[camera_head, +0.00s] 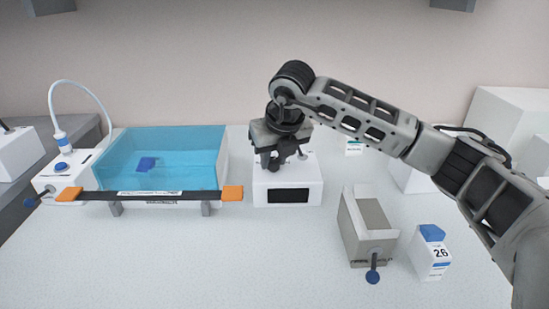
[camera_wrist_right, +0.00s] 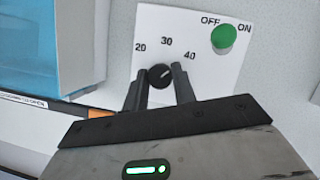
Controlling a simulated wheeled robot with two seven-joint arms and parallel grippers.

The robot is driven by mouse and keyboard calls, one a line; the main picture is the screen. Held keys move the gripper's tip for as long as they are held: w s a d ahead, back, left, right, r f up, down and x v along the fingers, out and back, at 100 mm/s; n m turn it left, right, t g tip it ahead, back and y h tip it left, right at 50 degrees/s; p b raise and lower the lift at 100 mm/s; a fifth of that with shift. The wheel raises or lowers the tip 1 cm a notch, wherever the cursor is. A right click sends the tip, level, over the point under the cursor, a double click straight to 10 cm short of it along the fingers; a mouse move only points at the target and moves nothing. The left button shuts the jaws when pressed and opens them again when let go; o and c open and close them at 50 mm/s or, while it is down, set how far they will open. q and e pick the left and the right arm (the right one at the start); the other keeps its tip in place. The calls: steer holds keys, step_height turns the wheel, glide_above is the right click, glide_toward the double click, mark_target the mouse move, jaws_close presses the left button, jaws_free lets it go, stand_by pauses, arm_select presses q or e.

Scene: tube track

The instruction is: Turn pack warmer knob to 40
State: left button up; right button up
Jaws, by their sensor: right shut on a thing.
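The pack warmer (camera_head: 289,185) is a white box with a dark front window, standing behind the middle of the bench. In the right wrist view its white panel (camera_wrist_right: 184,22) carries the marks 20, 30 and 40 around a small black knob (camera_wrist_right: 160,76). A faint pointer line on the knob seems to lean up and right, toward the 40 side; its exact reading is hard to tell. My right gripper (camera_wrist_right: 159,86) is shut on the knob, a finger on each side. In the head view this gripper (camera_head: 281,160) is above the box and hides the knob. My left gripper is not in view.
A green button (camera_wrist_right: 224,37) sits beside the OFF and ON marks. A blue water bath (camera_head: 190,160) stands left of the warmer. The front bench is clear.

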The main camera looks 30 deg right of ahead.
stand_by(0.6)
steer(key=o, duration=1)
steer(key=v, duration=1.6)
steer(key=shift+w+a, duration=0.1)
steer(key=shift+a, duration=0.05)
